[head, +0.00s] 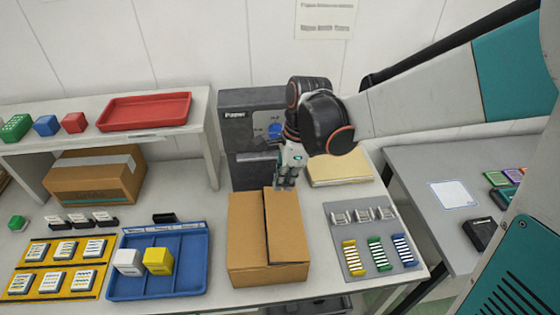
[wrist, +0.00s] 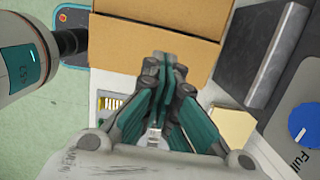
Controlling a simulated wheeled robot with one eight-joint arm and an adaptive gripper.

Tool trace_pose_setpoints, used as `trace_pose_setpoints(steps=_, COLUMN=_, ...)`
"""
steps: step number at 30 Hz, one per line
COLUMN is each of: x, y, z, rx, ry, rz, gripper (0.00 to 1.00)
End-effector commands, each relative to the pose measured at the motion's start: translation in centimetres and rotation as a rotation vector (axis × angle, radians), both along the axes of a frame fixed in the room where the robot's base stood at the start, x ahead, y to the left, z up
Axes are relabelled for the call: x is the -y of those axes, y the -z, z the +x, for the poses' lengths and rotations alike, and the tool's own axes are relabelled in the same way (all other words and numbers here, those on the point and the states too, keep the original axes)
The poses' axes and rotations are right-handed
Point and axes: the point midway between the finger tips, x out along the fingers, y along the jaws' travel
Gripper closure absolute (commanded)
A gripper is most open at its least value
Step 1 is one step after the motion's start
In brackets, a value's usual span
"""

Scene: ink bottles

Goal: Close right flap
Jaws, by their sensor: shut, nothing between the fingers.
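The brown cardboard box (head: 248,272) stands near the front edge of the table, right of the blue tray. Its left flap (head: 246,225) lies across the left half of the top. Its right flap (head: 287,230) covers the right half, with a dark seam between them; it looks flat or nearly so. My gripper (head: 285,183) is shut and empty, pointing down at the far end of the right flap. In the wrist view the shut fingertips (wrist: 166,60) overlap the edge of the box (wrist: 150,50). I cannot tell whether they touch the cardboard.
A blue tray (head: 198,280) with a white and a yellow block is left of the box. A grey panel (head: 345,240) with coloured racks is to the right. A dark grey machine (head: 235,140) and a tan pad (head: 340,170) stand behind.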

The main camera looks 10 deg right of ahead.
Motion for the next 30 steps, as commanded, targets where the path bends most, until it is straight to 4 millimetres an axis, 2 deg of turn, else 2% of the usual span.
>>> trace_pose_setpoints(steps=12, x=-1.5, y=8.0, z=0.3, rx=0.000, ry=0.001, rz=-0.001, gripper=1.00)
trace_pose_setpoints(steps=18, x=-2.1, y=11.0, z=0.3, rx=0.000, ry=0.001, rz=-0.001, gripper=1.00)
trace_pose_setpoints(steps=24, x=-2.3, y=12.4, z=0.3, rx=-0.001, ry=0.003, rz=-0.001, gripper=1.00)
trace_pose_setpoints(steps=30, x=-2.4, y=12.6, z=0.3, rx=-0.001, ry=0.003, rz=-0.001, gripper=1.00)
